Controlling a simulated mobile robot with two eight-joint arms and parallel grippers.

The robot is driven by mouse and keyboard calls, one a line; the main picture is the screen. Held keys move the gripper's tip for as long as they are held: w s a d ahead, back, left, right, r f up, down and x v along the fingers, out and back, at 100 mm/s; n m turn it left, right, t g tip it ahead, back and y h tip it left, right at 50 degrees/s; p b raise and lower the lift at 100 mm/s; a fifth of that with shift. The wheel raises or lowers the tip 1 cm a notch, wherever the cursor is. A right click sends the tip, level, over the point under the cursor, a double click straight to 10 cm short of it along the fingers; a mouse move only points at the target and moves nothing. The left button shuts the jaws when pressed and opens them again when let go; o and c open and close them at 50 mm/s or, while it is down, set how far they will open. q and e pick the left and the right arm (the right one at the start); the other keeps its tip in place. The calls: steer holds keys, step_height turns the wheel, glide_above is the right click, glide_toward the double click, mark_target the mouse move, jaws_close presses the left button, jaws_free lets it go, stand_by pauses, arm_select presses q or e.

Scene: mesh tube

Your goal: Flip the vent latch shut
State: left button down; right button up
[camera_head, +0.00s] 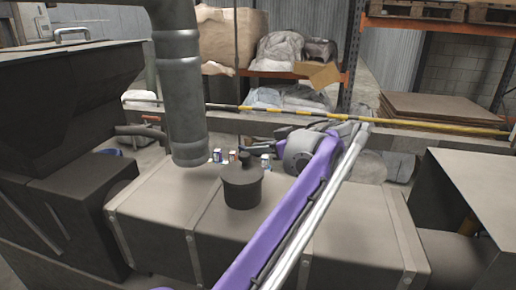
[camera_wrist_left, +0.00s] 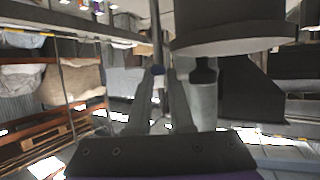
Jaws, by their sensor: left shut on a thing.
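The vent is a dark round cap with a knob (camera_head: 242,186) on top of the grey tank (camera_head: 155,215). In the left wrist view, which is upside down, the dark cap (camera_wrist_left: 228,22) fills the upper right. My right gripper is not in view.
A thick grey pipe (camera_head: 181,95) comes down just behind and left of the cap. A yellow-and-black bar (camera_head: 370,117) runs behind the tank. A rack with sacks (camera_head: 278,50) stands at the back.

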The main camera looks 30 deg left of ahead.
arm_select(q)
steer(key=shift+s+a+m+t+h+p, duration=0.1)
steer(key=shift+s+m+t+h+p, duration=0.1)
steer(key=shift+m+t, duration=0.4)
steer(key=shift+s+m+t+h+p, duration=0.1)
steer(key=shift+m+t+h, duration=0.1)
steer(key=shift+m+t, duration=0.4)
steer(key=shift+w, duration=0.1)
steer(key=c, duration=0.8)
jaws_free()
steer(key=shift+f, duration=0.1)
